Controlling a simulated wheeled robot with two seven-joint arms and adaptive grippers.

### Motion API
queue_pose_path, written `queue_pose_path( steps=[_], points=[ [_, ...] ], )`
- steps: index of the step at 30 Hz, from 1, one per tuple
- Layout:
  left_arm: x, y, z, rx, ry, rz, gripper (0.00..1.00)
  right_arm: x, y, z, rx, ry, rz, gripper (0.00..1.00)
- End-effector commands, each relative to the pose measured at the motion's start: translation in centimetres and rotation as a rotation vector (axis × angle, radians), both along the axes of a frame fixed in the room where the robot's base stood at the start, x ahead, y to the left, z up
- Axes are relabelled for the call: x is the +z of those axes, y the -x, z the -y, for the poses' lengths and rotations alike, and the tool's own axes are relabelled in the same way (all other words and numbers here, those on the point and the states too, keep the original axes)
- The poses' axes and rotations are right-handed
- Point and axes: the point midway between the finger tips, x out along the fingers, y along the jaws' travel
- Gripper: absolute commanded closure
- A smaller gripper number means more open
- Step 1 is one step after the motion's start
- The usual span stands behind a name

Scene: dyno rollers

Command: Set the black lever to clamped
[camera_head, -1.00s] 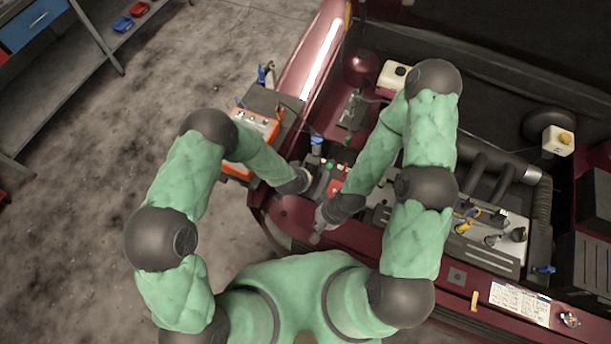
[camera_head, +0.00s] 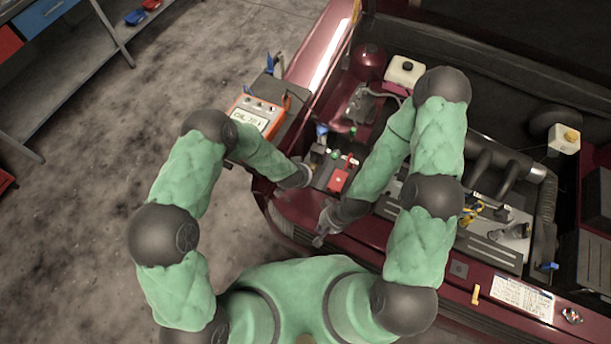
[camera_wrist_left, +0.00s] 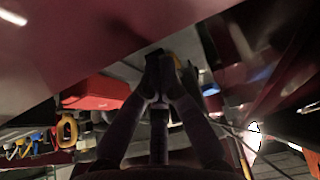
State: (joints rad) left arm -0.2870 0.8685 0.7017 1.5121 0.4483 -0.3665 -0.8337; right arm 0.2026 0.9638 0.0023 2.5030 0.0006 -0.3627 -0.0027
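I cannot surely pick out the black lever in either view. My left gripper (camera_head: 309,172) reaches in from the left to the near left corner of the engine bay, beside a battery with a red cover (camera_head: 339,180). In the left wrist view my left gripper's dark fingers (camera_wrist_left: 161,64) come together at the tips. My right gripper (camera_head: 321,238) is low over the car's dark red front edge (camera_head: 370,228), apart from the left one. Its fingers are too small to read.
An orange meter (camera_head: 253,117) stands left of the bay on the fender side.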

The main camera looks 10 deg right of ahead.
Motion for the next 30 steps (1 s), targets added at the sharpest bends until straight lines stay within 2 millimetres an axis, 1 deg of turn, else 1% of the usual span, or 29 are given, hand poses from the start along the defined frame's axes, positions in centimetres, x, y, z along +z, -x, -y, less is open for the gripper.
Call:
queue_pose_path(
  steps=[12,23,26,30],
  points=[
    [0.3,1.2,-0.8,0.0,0.0,0.0,1.0,0.1,0.0,0.0,0.0,0.0,0.0,1.0],
    [0.3,1.3,-0.9,0.0,0.0,0.0,1.0,0.1,0.0,0.0,0.0,0.0,0.0,1.0],
    [0.7,1.5,-1.0,0.0,0.0,0.0,1.0,0.1,0.0,0.0,0.0,0.0,0.0,1.0],
    [2.0,2.0,-1.3,-0.001,0.0,0.001,1.0,0.1,0.0,0.0,0.0,0.0,0.0,1.0]
  ],
)
